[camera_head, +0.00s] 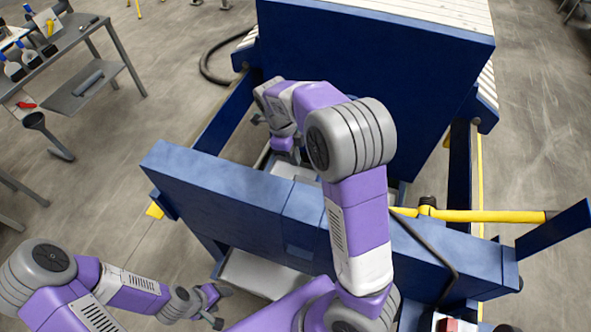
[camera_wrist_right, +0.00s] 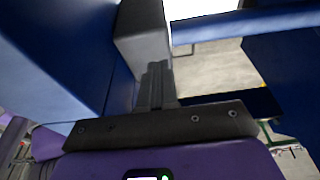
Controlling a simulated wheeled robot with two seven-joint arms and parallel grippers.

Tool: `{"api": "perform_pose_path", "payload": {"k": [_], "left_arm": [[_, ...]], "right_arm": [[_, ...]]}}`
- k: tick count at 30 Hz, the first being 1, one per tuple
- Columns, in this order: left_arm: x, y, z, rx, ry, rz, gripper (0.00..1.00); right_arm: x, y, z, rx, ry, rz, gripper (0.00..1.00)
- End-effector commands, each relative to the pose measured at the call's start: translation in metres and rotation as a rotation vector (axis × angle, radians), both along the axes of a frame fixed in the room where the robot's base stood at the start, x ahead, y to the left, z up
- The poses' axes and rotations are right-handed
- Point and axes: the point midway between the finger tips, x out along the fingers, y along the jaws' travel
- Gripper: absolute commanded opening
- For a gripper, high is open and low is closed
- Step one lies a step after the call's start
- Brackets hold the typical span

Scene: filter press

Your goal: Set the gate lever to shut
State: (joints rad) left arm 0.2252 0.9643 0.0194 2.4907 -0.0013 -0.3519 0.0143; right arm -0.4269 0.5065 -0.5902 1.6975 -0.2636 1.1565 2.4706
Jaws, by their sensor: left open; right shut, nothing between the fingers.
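A yellow bar with a black end (camera_head: 480,215) lies nearly level along the right of the near blue crossbeam, from a yellow-and-black joint. It is the clearest lever-like part in view; no marking for shut is readable. My right arm reaches over the crossbeam, well left of the bar. My right gripper (camera_head: 286,148) is low between the crossbeam and the big blue plate, partly hidden. In the right wrist view its fingers (camera_wrist_right: 155,88) are shut and empty, close to a blue surface. My left gripper (camera_head: 215,302) is open and empty, in front of the crossbeam at lower left.
The blue crossbeam (camera_head: 235,203) and big blue plate (camera_head: 375,75) bound a narrow gap around my right forearm. A black hose (camera_head: 425,247) hangs over the crossbeam. A red button (camera_head: 447,325) is at bottom right.

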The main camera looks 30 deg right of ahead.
Motion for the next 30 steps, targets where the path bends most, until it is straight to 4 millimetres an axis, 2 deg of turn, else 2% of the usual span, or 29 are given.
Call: {"api": "perform_pose_path", "payload": {"k": [3,10,15,26,30], "left_arm": [[0.0,0.0,-0.001,0.0,0.0,0.0,0.59],[0.0,0.0,0.0,0.0,0.0,-0.001,0.59],[0.0,0.0,0.0,0.0,0.0,-0.001,0.59],[0.0,0.0,-0.001,0.0,0.0,-0.001,0.59],[0.0,0.0,-0.009,0.0,0.0,-0.001,0.59]], "right_arm": [[-0.005,-0.004,-0.026,-0.001,0.003,-0.001,0.0],[-0.002,-0.002,-0.057,-0.001,0.001,0.0,0.0],[-0.001,-0.001,-0.066,0.0,0.0,0.0,0.0],[-0.001,0.0,-0.067,0.0,-0.001,0.0,0.0],[-0.002,-0.001,-0.079,-0.001,0.001,0.0,0.0]]}}
